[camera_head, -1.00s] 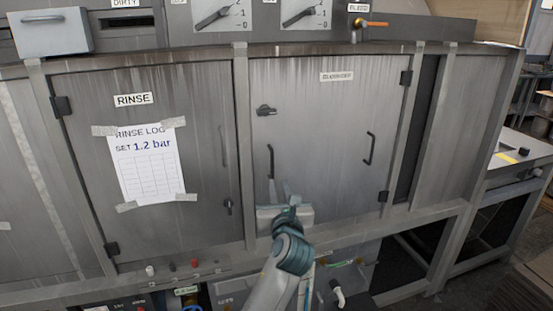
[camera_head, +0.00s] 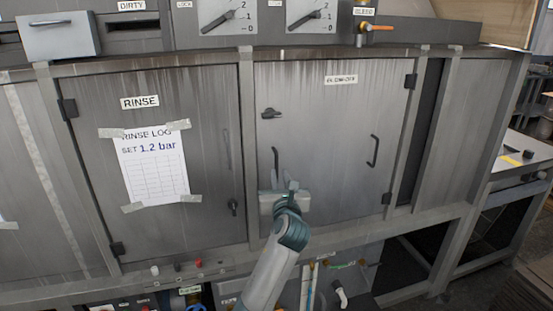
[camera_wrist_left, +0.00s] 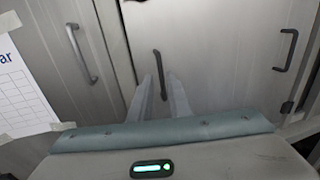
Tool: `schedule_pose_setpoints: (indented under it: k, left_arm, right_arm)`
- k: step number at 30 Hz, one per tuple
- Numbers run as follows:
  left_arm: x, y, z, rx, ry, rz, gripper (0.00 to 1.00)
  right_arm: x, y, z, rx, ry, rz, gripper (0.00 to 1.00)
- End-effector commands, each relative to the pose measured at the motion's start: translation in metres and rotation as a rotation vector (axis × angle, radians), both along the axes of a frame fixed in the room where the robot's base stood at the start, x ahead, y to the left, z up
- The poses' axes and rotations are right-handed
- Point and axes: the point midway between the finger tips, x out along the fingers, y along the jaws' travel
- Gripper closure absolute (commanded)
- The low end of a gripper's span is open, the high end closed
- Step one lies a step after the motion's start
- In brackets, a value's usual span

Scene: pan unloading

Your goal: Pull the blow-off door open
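The blow-off door (camera_head: 325,135) is the right-hand grey metal door, with a blurred label near its top. It looks shut in its frame. A dark upright bar handle (camera_head: 275,158) is near its left edge, and a second bar handle (camera_head: 373,150) is near its right edge. A small dark latch (camera_head: 271,113) sits at the upper left. My left gripper (camera_head: 285,184) is in front of the left handle's lower end. In the left wrist view its open fingers (camera_wrist_left: 161,84) stand on either side of that handle's lower part (camera_wrist_left: 159,70). I cannot tell whether they touch it.
The rinse door (camera_head: 90,140), with a taped log sheet (camera_head: 153,165) and its own handle, is to the left. Hinges (camera_head: 410,81) are on the blow-off door's right edge. Gauges (camera_head: 228,20) and an orange-handled valve (camera_head: 374,27) are above; hoses and fittings are below.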

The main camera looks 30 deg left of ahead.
Motion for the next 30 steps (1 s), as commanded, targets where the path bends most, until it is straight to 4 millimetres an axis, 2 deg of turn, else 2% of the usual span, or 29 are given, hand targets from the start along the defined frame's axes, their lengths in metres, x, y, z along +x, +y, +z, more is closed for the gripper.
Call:
schedule_pose_setpoints:
  k: [9,15,21,30]
  left_arm:
    - [0.045,0.036,0.003,0.0,0.0,0.002,0.83]
    - [0.066,0.053,0.001,0.001,0.001,0.001,0.83]
    - [0.078,0.062,0.001,0.0,0.0,0.001,0.83]
    - [0.08,0.064,0.0,0.0,0.0,0.0,0.83]
  right_arm:
    - [0.001,0.001,0.014,0.0,-0.001,0.0,1.0]
    - [0.001,0.003,0.019,0.003,-0.001,-0.001,1.0]
    - [0.001,0.005,0.021,0.005,-0.001,-0.002,1.0]
    - [0.001,0.005,0.022,0.004,-0.001,-0.002,1.0]
